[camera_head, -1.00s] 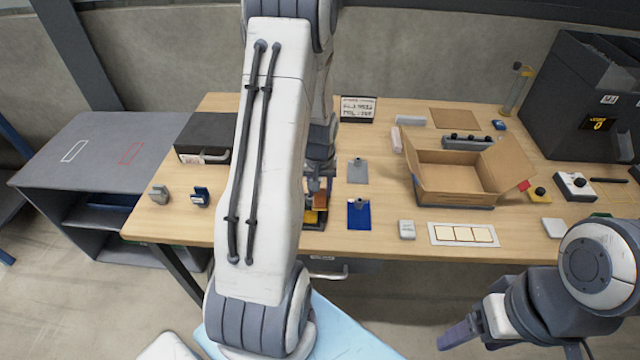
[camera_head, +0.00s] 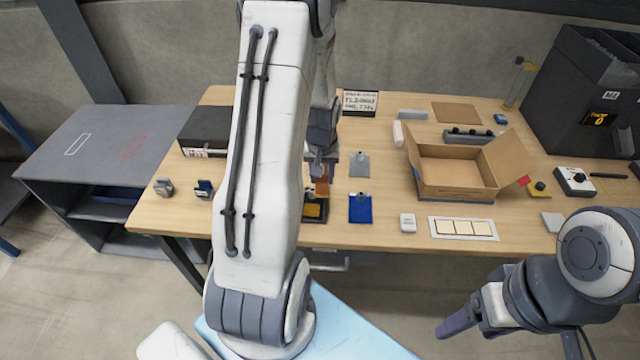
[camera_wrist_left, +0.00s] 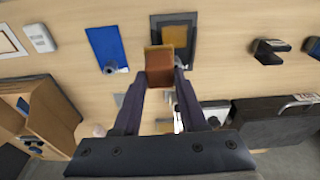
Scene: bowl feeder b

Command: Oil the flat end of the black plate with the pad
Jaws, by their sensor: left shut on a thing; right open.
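My left gripper (camera_wrist_left: 162,82) is shut on a brown block with a yellowish edge, which looks like the pad (camera_wrist_left: 160,72). In the head view the pad (camera_head: 322,188) is small beneath the left arm. Beside it lies a flat black plate-like piece (camera_wrist_left: 188,20) with a yellow-brown patch; it also shows in the head view (camera_head: 314,220), partly covered by the arm. I cannot tell whether the pad touches it, nor whether this piece is the task's black plate. My right gripper (camera_head: 452,326) is open and empty in front of the table.
A blue plate (camera_head: 360,212) and a grey plate (camera_head: 359,170), each with a small post, lie just right of the pad. An open cardboard box (camera_head: 455,185) stands further right. Two small holders (camera_head: 203,189) sit at the left. Bare wood (camera_head: 400,245) lies along the front.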

